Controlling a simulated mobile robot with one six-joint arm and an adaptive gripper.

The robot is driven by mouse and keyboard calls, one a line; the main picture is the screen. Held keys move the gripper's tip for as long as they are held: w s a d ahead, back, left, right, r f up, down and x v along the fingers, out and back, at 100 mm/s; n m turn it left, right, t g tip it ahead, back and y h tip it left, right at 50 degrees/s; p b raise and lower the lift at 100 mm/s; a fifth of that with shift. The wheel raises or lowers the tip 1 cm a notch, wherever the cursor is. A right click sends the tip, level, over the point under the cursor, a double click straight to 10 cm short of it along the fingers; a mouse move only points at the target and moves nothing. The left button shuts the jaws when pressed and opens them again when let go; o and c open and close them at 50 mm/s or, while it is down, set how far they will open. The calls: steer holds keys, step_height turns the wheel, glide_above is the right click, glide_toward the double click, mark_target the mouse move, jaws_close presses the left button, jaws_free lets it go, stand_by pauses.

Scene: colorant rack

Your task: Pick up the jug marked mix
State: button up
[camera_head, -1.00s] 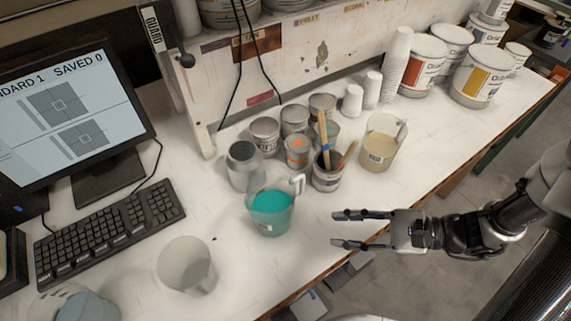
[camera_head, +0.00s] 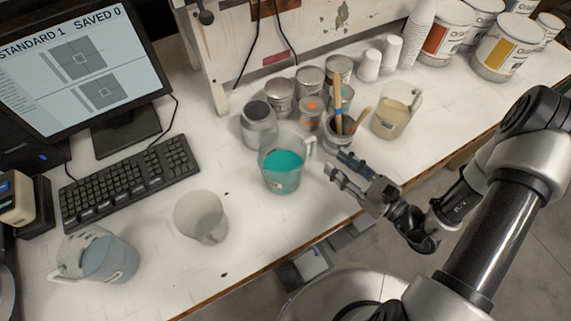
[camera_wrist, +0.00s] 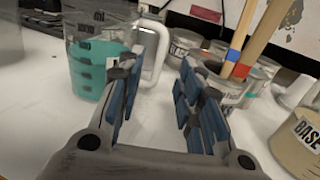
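A clear jug with teal liquid (camera_head: 283,172) stands upright on the white bench, its handle toward my gripper. In the wrist view the teal jug (camera_wrist: 88,75) is at the left and its white handle shows just beyond the fingers. Its label is not readable as mix. My gripper (camera_head: 338,168) is open and empty, just right of this jug and apart from it. A beige jug (camera_head: 392,120) stands behind to the right; its label reads BASE in the wrist view (camera_wrist: 298,135). A jug with blue-grey contents (camera_head: 105,260) stands at the lower left, its marking unreadable.
A can with brushes or sticks (camera_head: 338,133) stands close behind my gripper. Several small tins (camera_head: 280,97) and a grey container (camera_head: 258,125) crowd behind the teal jug. An empty clear vessel (camera_head: 201,217) stands front left, near the keyboard (camera_head: 128,178). Bare bench lies around it.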

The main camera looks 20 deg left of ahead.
mark_target(311, 155)
steer(key=b+x, duration=0.1)
steer(key=x, duration=0.8)
steer(key=shift+w+a, duration=0.2)
steer(key=shift+a, duration=0.05)
steer(key=shift+c, duration=0.4)
jaws_close()
